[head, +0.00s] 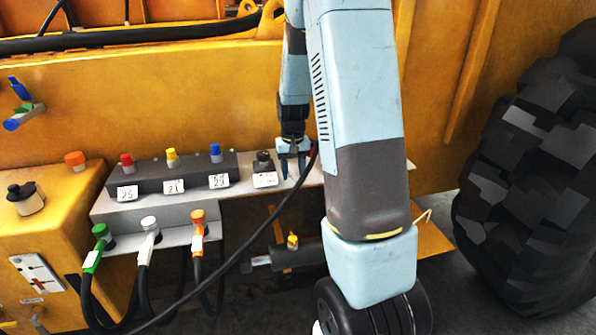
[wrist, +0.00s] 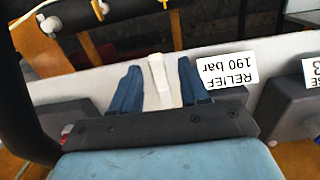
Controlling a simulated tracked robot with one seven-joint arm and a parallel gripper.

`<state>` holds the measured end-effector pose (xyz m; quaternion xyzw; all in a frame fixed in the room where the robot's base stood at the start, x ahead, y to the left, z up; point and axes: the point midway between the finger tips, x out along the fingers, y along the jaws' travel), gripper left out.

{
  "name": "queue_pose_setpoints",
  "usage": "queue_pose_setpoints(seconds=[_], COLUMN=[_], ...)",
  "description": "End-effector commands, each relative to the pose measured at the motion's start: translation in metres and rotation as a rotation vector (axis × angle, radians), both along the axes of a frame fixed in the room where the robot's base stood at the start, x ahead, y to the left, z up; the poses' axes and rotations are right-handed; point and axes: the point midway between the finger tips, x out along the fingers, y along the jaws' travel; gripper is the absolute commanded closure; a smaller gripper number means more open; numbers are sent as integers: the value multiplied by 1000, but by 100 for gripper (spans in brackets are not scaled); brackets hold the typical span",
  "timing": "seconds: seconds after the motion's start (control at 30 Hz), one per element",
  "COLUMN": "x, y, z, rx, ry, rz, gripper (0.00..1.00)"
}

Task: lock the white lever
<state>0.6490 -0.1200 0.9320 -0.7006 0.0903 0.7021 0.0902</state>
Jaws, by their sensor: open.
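In the wrist view, a slim white lever (wrist: 158,78) stands between the two dark blue fingers of my gripper (wrist: 158,82). The fingers are open, one on each side of it, with a gap showing on both sides. Its lower end is hidden by the gripper body. In the head view my gripper (head: 293,172) is low over the grey shelf (head: 330,180), just right of a dark block with a black knob (head: 263,158). I cannot make out the lever there. The label "RELIEF 190 bar" (wrist: 227,66) is upside down beside the fingers in the wrist view.
Left of my gripper is a dark valve block (head: 150,182) with red, yellow and blue knobs. Green (head: 93,260), white (head: 147,245) and orange (head: 197,240) hose couplings hang below it. A black cable crosses in front. A big tyre (head: 535,170) stands right.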

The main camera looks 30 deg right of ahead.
Motion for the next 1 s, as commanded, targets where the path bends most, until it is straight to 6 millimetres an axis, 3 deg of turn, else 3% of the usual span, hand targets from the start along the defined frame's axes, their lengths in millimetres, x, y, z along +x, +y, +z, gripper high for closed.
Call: queue_pose_setpoints(seconds=[0.17, 0.7, 1.0], x=[0, -3, -4], y=[-1, -1, -1], z=[20, 117, 135], rx=[0, -1, 0], ry=[-5, -2, 0], rz=[-2, -2, -2], gripper=[55, 55, 55])
